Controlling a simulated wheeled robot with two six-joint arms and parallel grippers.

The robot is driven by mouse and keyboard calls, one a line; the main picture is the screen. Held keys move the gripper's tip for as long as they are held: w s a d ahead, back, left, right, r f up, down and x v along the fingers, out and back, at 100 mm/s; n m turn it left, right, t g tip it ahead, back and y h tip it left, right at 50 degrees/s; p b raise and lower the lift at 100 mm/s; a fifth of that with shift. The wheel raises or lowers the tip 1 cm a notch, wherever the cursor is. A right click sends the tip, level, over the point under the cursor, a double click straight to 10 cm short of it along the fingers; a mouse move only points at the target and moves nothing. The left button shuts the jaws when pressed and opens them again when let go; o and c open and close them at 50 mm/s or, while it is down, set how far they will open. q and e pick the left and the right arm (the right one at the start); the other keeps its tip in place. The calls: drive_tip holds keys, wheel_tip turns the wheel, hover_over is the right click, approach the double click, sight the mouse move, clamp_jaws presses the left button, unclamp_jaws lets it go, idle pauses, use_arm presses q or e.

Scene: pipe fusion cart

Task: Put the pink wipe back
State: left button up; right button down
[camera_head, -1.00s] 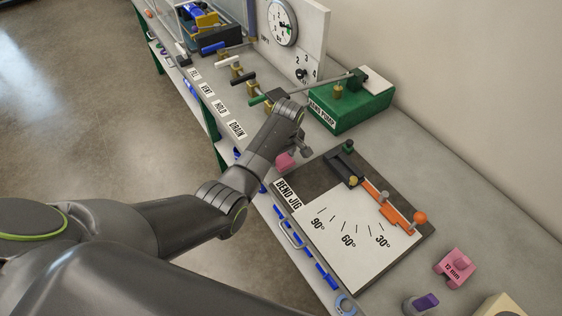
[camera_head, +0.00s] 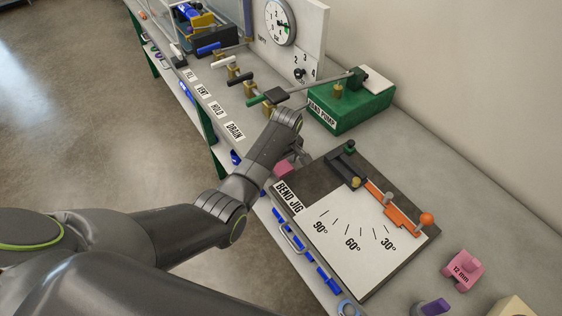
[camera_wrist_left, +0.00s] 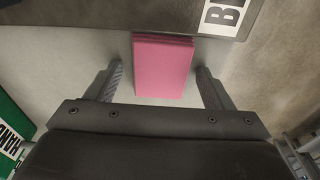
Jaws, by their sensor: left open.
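In the left wrist view the pink wipe (camera_wrist_left: 163,68) lies between the two fingers, with a visible gap on each side. My left gripper (camera_wrist_left: 160,70) is open around it and holds nothing. In the head view my left gripper (camera_head: 298,157) is low at the wipe, partly hidden by its own wrist. My right gripper is not in view.
The bend jig (camera_head: 330,250) with its orange lever lies right of the wipe. The green hand pump (camera_head: 350,105) stands behind my gripper. Valves with coloured handles (camera_head: 240,78) line the bench to the left. A pink 12 mm block (camera_head: 463,268) sits at the right.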

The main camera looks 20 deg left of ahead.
sight(284, 168)
use_arm(q)
drive_tip(key=shift+r, duration=0.25)
wheel_tip(284, 168, up, 12)
drive_tip(key=d+b, duration=0.1)
drive_tip(key=shift+s, duration=0.45)
drive_tip(key=shift+f, duration=0.2)
